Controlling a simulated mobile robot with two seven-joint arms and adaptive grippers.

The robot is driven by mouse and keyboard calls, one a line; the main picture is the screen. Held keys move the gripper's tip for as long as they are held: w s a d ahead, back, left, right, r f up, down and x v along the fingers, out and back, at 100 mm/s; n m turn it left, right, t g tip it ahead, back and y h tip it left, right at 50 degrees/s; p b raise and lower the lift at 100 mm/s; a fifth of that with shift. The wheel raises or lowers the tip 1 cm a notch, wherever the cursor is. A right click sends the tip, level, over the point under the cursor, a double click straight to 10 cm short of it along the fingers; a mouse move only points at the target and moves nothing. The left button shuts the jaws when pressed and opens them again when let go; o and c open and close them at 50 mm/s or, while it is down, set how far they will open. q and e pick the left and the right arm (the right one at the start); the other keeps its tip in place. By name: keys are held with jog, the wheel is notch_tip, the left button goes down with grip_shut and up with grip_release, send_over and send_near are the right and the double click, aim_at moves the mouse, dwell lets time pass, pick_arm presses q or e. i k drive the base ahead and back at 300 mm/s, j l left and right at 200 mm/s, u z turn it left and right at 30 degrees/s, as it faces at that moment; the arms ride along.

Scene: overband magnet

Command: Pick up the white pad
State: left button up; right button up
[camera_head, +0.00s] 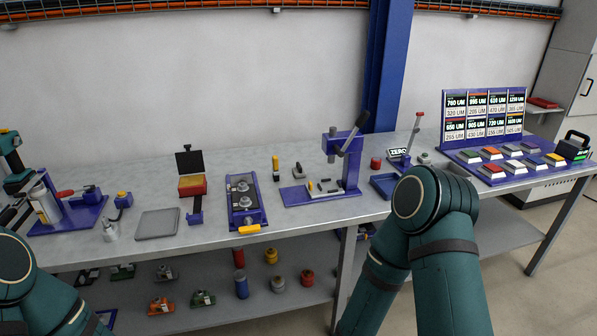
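Several block-like pads with coloured tops stand in two rows on a blue board (455,158) at the right end of the bench. Pale-topped pads show among them, one in the back row (510,150) and one in the front row (513,167). I cannot tell for sure which is the white pad. A flat light grey plate (157,224) lies on the bench at the left. My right arm rises in front of the bench at centre right, and my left arm shows at the lower left corner.
Red (491,171) and yellow (554,159) pads sit close to the pale ones. A label panel (485,116) stands behind them. A lever press (342,160), a blue tray (384,186) and a blue fixture (244,198) occupy the bench. A lower shelf holds several parts.

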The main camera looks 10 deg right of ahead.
aim_at(298, 172)
jog(key=i+l+u, duration=0.25)
jog(key=l+u, duration=0.25)
jog(key=l, duration=0.2)
jog(key=i+l+u, duration=0.1)
jog(key=l+u, duration=0.15)
jog(key=l, duration=0.15)
